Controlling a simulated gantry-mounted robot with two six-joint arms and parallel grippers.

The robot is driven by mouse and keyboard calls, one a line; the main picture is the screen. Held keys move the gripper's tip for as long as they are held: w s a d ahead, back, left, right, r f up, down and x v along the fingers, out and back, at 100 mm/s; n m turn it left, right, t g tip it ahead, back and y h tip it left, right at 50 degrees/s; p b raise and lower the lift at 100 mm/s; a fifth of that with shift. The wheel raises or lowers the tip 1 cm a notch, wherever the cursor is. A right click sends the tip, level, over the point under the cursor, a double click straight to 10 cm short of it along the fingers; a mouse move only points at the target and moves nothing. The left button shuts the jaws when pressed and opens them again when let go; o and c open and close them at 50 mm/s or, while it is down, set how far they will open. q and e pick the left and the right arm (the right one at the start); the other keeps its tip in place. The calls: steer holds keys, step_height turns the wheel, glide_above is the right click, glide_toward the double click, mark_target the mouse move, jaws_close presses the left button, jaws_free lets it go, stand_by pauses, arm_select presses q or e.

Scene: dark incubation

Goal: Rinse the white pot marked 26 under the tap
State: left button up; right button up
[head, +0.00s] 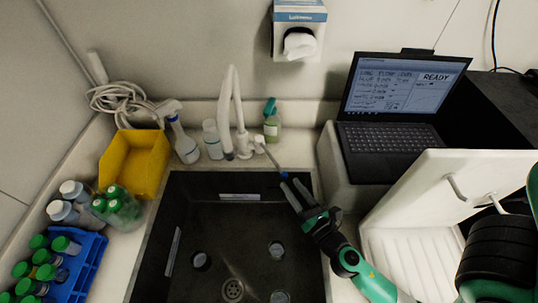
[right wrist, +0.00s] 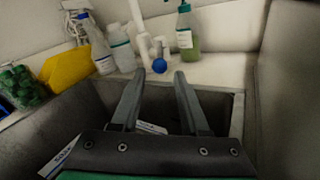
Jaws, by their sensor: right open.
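The white tap (head: 239,112) stands behind the dark sink (head: 160,222), its spout curving over the sink's back edge. Its lever ends in a blue knob (right wrist: 159,66), seen just beyond and between my right fingertips in the right wrist view. My right gripper (head: 291,183) is open and empty at the sink's back right corner; its fingers also show in the right wrist view (right wrist: 159,76). I cannot read a 26 on any. My left gripper is out of view.
Behind the sink stand a spray bottle (head: 183,142), a white bottle (head: 212,140) and a green soap bottle (head: 271,122). A yellow bin (head: 135,160) and blue rack (head: 86,265) are left. A laptop (head: 395,138) and an open white box (head: 425,195) stand right.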

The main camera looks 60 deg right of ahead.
mark_target(274, 160)
steer(key=p+x, duration=0.2)
steer(key=x, duration=0.9)
steer(key=shift+w+d, duration=0.1)
jaws_close()
stand_by(1.0)
